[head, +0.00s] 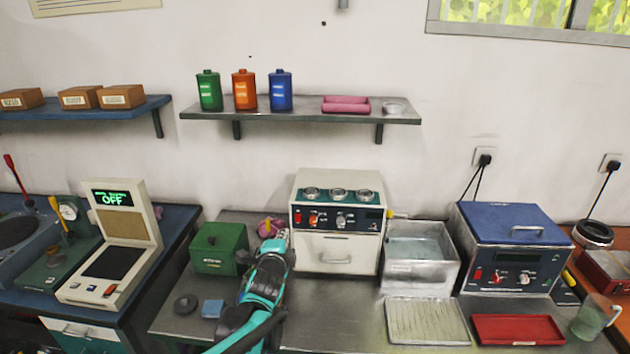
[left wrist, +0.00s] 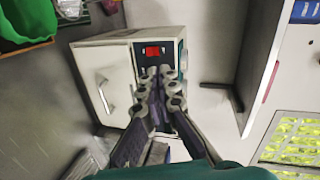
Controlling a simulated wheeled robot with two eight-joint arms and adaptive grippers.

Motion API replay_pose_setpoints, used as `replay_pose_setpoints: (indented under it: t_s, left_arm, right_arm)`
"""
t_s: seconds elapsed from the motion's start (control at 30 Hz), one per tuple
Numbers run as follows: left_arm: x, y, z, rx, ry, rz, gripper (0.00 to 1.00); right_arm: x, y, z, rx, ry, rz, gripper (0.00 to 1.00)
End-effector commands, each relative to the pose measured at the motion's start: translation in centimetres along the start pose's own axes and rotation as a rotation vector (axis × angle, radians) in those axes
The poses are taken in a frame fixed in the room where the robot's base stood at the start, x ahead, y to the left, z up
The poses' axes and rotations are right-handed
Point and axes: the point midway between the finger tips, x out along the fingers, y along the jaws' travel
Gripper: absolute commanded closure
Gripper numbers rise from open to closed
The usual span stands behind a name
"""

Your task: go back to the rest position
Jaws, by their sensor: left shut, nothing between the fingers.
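My left gripper (head: 272,246) is at the end of the teal and black arm, over the metal bench between the green box (head: 220,249) and the white control unit (head: 338,250). In the left wrist view its fingers (left wrist: 160,82) are shut together with nothing between them. The white unit (left wrist: 107,78) shows behind them there. Three metal rings (head: 339,194) sit in a row on top of the unit. The right gripper is not in view.
A water-filled metal tank (head: 420,277) and a blue-lidded machine (head: 512,222) stand right of the unit. A ribbed tray (head: 427,322) and red tray (head: 518,330) lie in front. A shelf (head: 300,116) juts out above. Bare bench lies before the unit.

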Motion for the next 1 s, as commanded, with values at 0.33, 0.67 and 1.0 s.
replay_pose_setpoints:
  t_s: [0.33,0.67,1.0]
  left_arm:
    - [-15.4,5.0,4.9,-0.702,-0.22,0.283,1.0]
    - [-28.1,14.0,6.1,-1.252,-0.485,0.481,1.0]
    - [-30.7,16.2,6.0,-1.366,-0.555,0.518,1.0]
  right_arm:
    - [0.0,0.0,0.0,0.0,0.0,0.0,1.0]
    - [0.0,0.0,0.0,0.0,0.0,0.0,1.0]
    - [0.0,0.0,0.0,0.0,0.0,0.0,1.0]
